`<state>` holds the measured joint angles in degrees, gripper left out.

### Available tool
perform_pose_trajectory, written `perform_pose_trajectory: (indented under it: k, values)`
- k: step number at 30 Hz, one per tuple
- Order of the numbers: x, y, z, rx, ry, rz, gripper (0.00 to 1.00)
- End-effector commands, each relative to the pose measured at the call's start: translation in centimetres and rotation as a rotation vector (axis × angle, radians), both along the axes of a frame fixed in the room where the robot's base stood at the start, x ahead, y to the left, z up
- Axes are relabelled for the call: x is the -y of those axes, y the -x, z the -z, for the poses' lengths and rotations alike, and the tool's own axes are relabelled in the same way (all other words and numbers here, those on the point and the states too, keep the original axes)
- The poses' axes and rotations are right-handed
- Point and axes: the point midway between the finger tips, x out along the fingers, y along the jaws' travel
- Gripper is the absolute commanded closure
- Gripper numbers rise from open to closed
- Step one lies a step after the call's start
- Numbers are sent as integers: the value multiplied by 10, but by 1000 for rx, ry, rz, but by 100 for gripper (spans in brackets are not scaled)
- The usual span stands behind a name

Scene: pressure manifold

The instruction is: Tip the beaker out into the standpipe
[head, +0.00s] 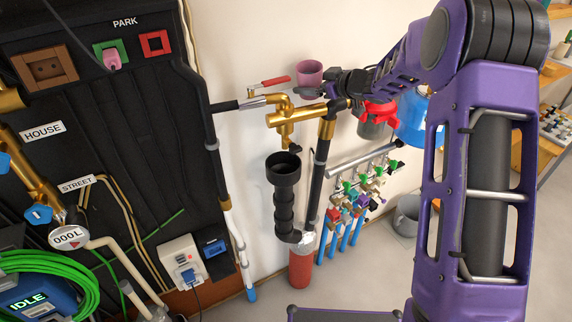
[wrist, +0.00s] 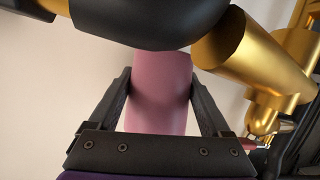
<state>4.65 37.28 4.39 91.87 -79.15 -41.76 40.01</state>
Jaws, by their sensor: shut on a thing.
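The beaker is a plain pink cup (head: 309,72). In the head view it is upright, its open top showing, high against the white wall. My gripper (head: 328,79) comes from the right and is shut on it. In the wrist view the pink beaker (wrist: 158,108) sits between the two dark fingers of my gripper (wrist: 157,82). The contents of the beaker cannot be seen. The standpipe (head: 284,205) is a black ribbed pipe with a wide open cup at its top. It stands lower and a little left of the beaker, apart from it.
A brass fitting (head: 297,118) lies between the beaker and the standpipe's height. A red-handled valve (head: 268,83) is left of the beaker. A red-and-grey container (head: 377,115) and a blue one (head: 414,120) are to the right. In the wrist view brass (wrist: 232,62) is close beside the beaker.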

Motion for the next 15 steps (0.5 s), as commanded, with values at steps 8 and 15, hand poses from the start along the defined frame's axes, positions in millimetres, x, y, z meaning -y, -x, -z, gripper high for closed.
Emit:
perform_pose_trajectory:
  k: [8,15]
  values:
    - [-5,8,-9,121,65,-1,86]
    - [-9,15,-33,228,125,1,86]
